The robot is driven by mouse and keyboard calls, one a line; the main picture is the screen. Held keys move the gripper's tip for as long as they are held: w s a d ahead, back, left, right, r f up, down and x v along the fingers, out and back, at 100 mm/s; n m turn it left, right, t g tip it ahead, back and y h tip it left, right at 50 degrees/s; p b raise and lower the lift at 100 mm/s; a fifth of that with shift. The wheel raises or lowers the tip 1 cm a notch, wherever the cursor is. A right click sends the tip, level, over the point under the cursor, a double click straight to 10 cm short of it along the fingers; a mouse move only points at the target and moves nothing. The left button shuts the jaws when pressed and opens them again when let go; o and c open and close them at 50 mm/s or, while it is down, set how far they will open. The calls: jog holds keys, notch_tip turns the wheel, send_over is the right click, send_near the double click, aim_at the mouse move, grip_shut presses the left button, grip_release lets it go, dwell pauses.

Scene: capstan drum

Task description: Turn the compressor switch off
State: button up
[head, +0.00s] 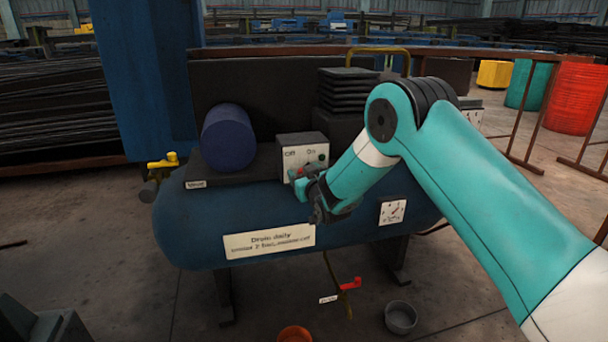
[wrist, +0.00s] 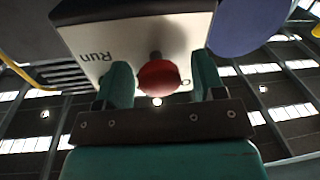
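The compressor switch is a pale box (head: 303,153) with "Off" on its left and "Run" on its right in the head view. In the wrist view, the box (wrist: 130,40) appears upside down, with "Run" at left and "Off" partly hidden at right. A red ball knob (wrist: 158,78) on a dark stem sticks out from it. My gripper (head: 303,182) is at the box's lower front. Its two teal fingers stand either side of the knob, with a gap showing at each side. Which label the lever points to is unclear.
The blue compressor tank (head: 200,225) carries a "Drain daily" label (head: 268,242) and a gauge (head: 392,211). A dark blue motor cylinder (head: 229,136) stands left of the box. A yellow-handled valve (head: 162,162) is at the tank's left end; a red-handled drain valve (head: 350,284) hangs below.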

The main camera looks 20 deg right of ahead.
jog(key=c, duration=0.8)
jog(key=n+p, duration=0.1)
jog(key=n, duration=0.3)
jog(key=shift+a, duration=0.1)
jog(key=n+p, duration=0.1)
jog(key=n, duration=0.4)
jog(key=shift+g+h+p, duration=0.35)
jog(key=shift+g+h, duration=0.05)
jog(key=n+p, duration=0.1)
jog(key=n, duration=0.3)
jog(key=shift+f+h, duration=0.1)
jog(key=shift+h, duration=0.3)
jog(key=shift+f+n+h+p, duration=0.1)
jog(key=shift+n+h+p, duration=0.2)
jog(key=shift+n+p, duration=1)
jog(key=shift+n+b, duration=0.4)
jog(key=shift+n, duration=0.2)
